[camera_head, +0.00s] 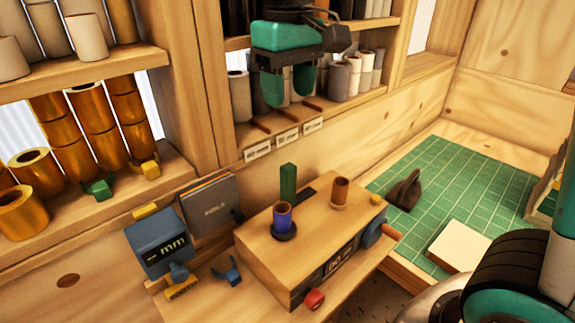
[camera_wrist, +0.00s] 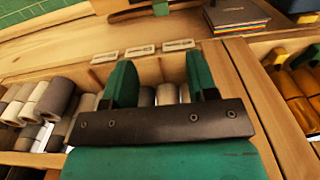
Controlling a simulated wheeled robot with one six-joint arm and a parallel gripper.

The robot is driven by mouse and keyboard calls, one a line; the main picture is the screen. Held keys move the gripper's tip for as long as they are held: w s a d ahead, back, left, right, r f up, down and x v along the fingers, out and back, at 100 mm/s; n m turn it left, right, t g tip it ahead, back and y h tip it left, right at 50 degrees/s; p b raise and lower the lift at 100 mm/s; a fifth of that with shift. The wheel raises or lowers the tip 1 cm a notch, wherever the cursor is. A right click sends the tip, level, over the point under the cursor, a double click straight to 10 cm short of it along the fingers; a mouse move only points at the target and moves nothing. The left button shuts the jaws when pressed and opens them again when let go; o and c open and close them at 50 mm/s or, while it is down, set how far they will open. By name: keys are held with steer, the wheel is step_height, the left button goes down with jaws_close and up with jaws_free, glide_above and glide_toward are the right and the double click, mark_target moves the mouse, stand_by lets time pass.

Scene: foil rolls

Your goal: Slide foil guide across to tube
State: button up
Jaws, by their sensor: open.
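A wooden winder box (camera_head: 262,246) stands on the bench in the head view. An upright green post (camera_head: 288,183), which looks like the foil guide, rises from its top near the back edge. A blue roll (camera_head: 282,217) sits on a dark round base at the front left of the post. A brown tube (camera_head: 340,191) stands upright to the right. My gripper (camera_head: 288,88) is above and behind the box, in front of the shelf, apart from the post. In the wrist view my gripper (camera_wrist: 159,82) has its two green fingers spread with nothing held between them.
Shelves of grey rolls (camera_head: 240,95) stand behind my gripper, with labels (camera_head: 287,136) below. Gold rolls (camera_head: 37,172) fill the left shelf. A blue "mm" gauge (camera_head: 158,243) and a dark book (camera_head: 209,204) stand left of the box. A green mat (camera_head: 470,190) lies right.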

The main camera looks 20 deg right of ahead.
mark_target(288, 166)
step_height(288, 166, down, 16)
steer(key=p, duration=0.2)
steer(key=shift+s+p, duration=0.1)
steer(key=shift+p, duration=0.2)
jaws_close()
